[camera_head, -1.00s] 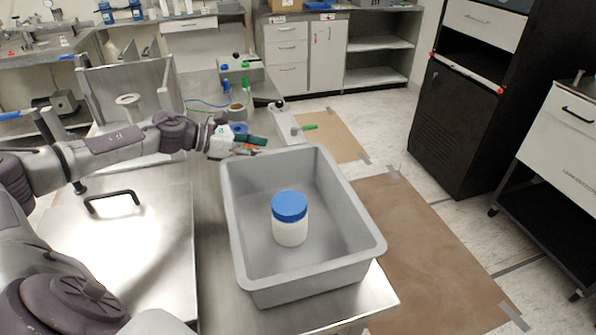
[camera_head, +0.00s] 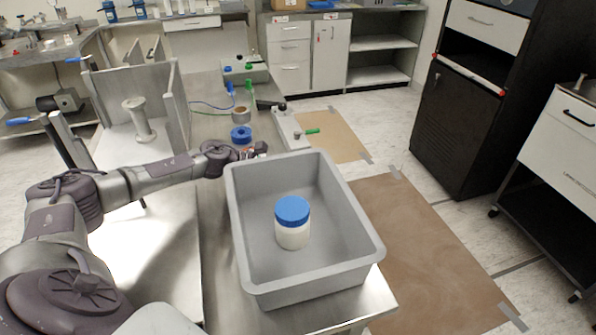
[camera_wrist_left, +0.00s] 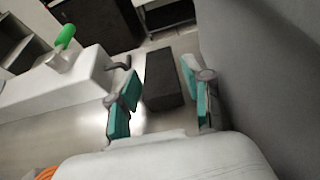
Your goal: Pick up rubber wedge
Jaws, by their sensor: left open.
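The rubber wedge appears to be the dark block (camera_wrist_left: 163,80) on the metal table in the left wrist view. My left gripper (camera_wrist_left: 160,92) is open, with its teal finger pads on either side of the block's line. The block lies at and beyond the fingertips; I cannot tell whether it is between them. In the head view my left gripper (camera_head: 253,150) is low behind the grey bin's far left corner, its fingers mostly hidden. The wedge is hidden there. My right gripper is not in view.
The grey bin (camera_head: 240,235) holds a white jar with a blue lid (camera_head: 292,222); its wall (camera_wrist_left: 255,80) rises close on the right in the wrist view. A white fixture with a green handle (camera_head: 295,131) and a blue ring (camera_head: 241,135) stand beyond the gripper.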

